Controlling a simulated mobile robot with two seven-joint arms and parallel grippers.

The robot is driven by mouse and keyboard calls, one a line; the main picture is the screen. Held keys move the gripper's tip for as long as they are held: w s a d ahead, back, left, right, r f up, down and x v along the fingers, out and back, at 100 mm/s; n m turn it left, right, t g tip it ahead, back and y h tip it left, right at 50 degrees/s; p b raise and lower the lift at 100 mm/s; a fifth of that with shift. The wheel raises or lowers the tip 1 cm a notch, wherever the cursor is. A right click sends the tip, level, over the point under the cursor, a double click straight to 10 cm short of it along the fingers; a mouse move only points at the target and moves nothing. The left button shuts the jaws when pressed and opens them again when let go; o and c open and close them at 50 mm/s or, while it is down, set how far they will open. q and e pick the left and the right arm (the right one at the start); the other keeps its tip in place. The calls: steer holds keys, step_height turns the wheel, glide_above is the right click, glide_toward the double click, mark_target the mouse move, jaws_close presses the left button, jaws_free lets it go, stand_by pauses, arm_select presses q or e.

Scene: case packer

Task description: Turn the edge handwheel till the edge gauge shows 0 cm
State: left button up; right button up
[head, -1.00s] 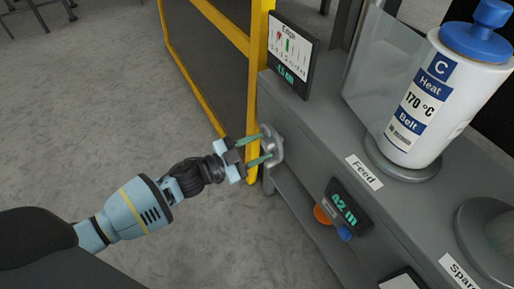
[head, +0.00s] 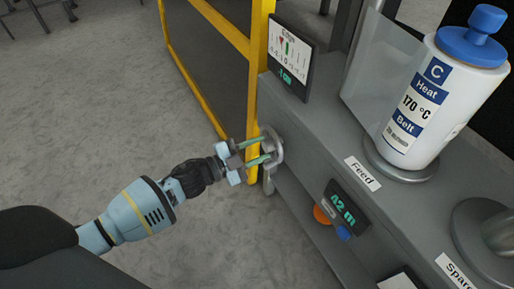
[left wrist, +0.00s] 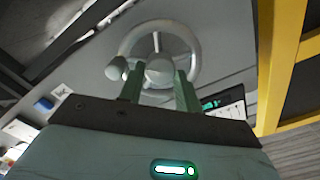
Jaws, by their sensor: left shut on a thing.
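The edge handwheel (head: 278,152) is a grey metal wheel on the front of the grey machine, near its left end. In the left wrist view the handwheel (left wrist: 193,40) shows its rim, round hub and a side knob (left wrist: 116,68) at the left. My left gripper (head: 265,151) is shut on the handwheel, its two green fingers on either side of the hub. The exact contact is hard to see. The edge gauge (head: 291,48) has a red marker left of a green mark. Its green digits look like 1 cm; the sign is hard to read. My right gripper is out of view.
A yellow guard frame (head: 258,90) stands right behind the handwheel. A 42 m display (head: 346,203) with orange and blue knobs sits lower right. A white Heat Belt bottle (head: 437,100) stands on the machine's top. Open floor lies left.

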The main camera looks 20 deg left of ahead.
arm_select(q)
steer(key=m, duration=0.3)
steer(key=shift+m, duration=0.4)
steer(key=m, duration=0.4)
steer(key=shift+m, duration=0.9)
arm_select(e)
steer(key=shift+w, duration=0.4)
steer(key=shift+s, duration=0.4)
arm_select(q)
steer(key=o, duration=0.7)
steer(key=shift+c, duration=0.2)
steer(key=shift+o, duration=0.2)
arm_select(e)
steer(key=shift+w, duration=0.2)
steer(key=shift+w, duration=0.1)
